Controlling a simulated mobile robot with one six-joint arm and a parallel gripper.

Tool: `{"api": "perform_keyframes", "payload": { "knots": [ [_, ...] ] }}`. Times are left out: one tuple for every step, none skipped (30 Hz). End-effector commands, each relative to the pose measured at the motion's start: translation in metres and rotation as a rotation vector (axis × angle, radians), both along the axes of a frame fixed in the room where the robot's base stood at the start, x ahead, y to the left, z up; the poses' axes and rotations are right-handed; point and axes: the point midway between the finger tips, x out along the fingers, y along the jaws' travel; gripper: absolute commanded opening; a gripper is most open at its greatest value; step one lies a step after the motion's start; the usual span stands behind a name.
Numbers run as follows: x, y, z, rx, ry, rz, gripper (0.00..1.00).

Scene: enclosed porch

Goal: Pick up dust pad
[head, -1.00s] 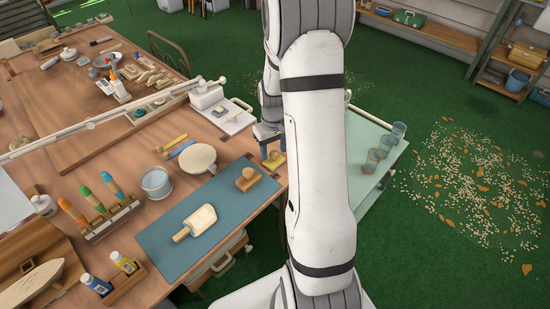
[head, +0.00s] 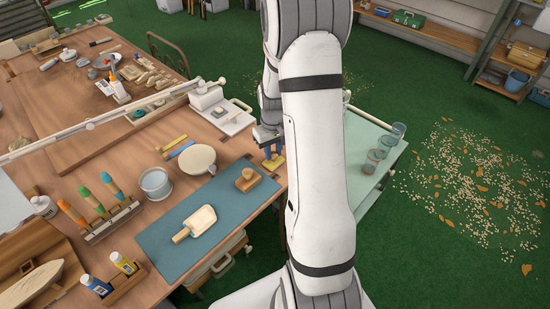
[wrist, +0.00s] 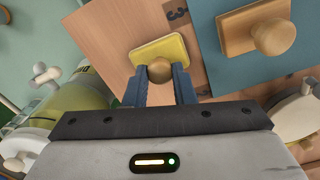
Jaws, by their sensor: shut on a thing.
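The dust pad, a yellow square pad with a round wooden knob, shows in the wrist view (wrist: 174,47) between my fingers. In the head view it is a small yellow patch (head: 275,164) at the table's right edge, partly hidden by my arm. My gripper (wrist: 159,79) is shut on the pad's knob, one blue finger on each side; in the head view the gripper (head: 268,150) is just above the pad. I cannot tell whether the pad touches the tabletop.
A pale green surface (head: 362,138) with several glasses is right, beyond the table edge.

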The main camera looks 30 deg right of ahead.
Motion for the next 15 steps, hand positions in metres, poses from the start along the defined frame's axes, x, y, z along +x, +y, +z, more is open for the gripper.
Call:
{"api": "perform_keyframes", "payload": {
  "knots": [
    [0.0,0.0,0.0,0.0,0.0,0.0,0.02],
    [0.0,0.0,0.0,0.0,0.0,0.0,0.02],
    [0.0,0.0,0.0,0.0,0.0,0.0,0.02],
    [0.0,0.0,0.001,0.0,0.0,0.0,0.02],
    [0.0,0.0,0.002,0.0,-0.001,0.0,0.02],
    [0.0,0.0,0.003,0.0,-0.001,0.001,0.02],
    [0.001,0.0,0.005,-0.001,-0.002,0.001,0.02],
    [0.001,0.0,0.007,-0.001,-0.002,0.001,0.02],
    [0.001,0.0,0.01,-0.001,-0.002,0.001,0.02],
    [0.001,0.0,0.014,-0.001,-0.002,0.001,0.02],
    [0.001,0.0,0.017,-0.001,-0.003,0.001,0.02],
    [0.001,0.0,0.024,-0.001,-0.004,0.001,0.02],
    [0.001,0.0,0.029,-0.001,-0.003,0.001,0.02],
    [0.001,0.0,0.035,-0.002,-0.005,0.001,0.02],
    [0.001,0.0,0.044,-0.002,-0.005,0.001,0.02]
  ]
}}
